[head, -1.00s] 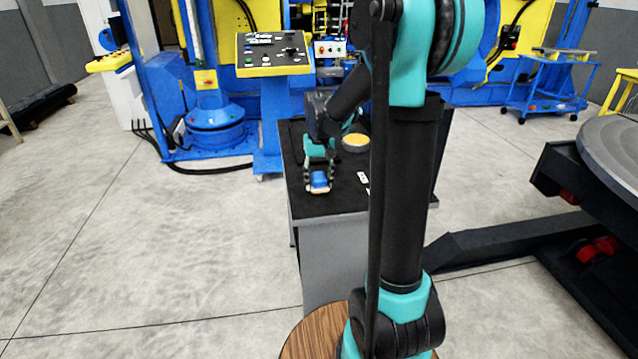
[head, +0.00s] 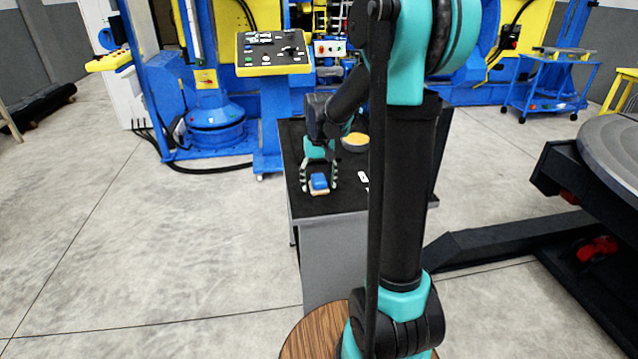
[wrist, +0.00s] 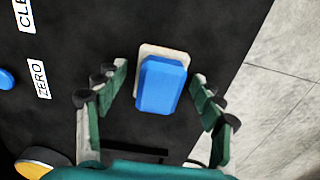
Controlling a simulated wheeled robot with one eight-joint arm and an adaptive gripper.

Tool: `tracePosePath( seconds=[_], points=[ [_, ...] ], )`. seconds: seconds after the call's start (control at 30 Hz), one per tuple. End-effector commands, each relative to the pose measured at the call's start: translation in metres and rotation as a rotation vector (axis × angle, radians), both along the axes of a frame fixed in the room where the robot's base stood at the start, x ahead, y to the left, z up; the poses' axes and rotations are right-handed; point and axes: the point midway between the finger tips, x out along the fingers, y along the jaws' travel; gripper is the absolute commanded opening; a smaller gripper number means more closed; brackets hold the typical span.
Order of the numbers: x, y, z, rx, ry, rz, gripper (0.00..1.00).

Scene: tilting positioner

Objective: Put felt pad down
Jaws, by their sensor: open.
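The felt pad (wrist: 147,53) is a pale, cream base with a blue block-shaped grip (wrist: 160,84) on it. In the head view the pad's blue top (head: 319,181) shows near the front of the black bench top, with its pale edge below it. My gripper (wrist: 160,90) is open, with one finger on each side of the blue grip and a gap on both sides. In the head view my gripper (head: 319,186) is over the bench around the pad. The pad appears to rest on the black surface.
The black bench top (head: 300,208) ends at an edge near the pad, with pale floor beyond. White labels reading ZERO (wrist: 42,79) and CLE (wrist: 24,15) lie on it. A yellow round thing (head: 355,141) sits further back. A blue round thing (wrist: 6,79) is at the wrist view's left edge.

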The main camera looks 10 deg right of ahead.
Motion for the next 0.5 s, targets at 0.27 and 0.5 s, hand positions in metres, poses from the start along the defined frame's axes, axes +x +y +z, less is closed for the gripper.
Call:
tracePosePath(
  seconds=[0.27,0.5],
  points=[
    [0.0,0.0,0.04,0.0,0.0,0.0,0.68],
    [0.0,0.0,0.087,0.0,0.0,0.0,0.68]
  ],
)
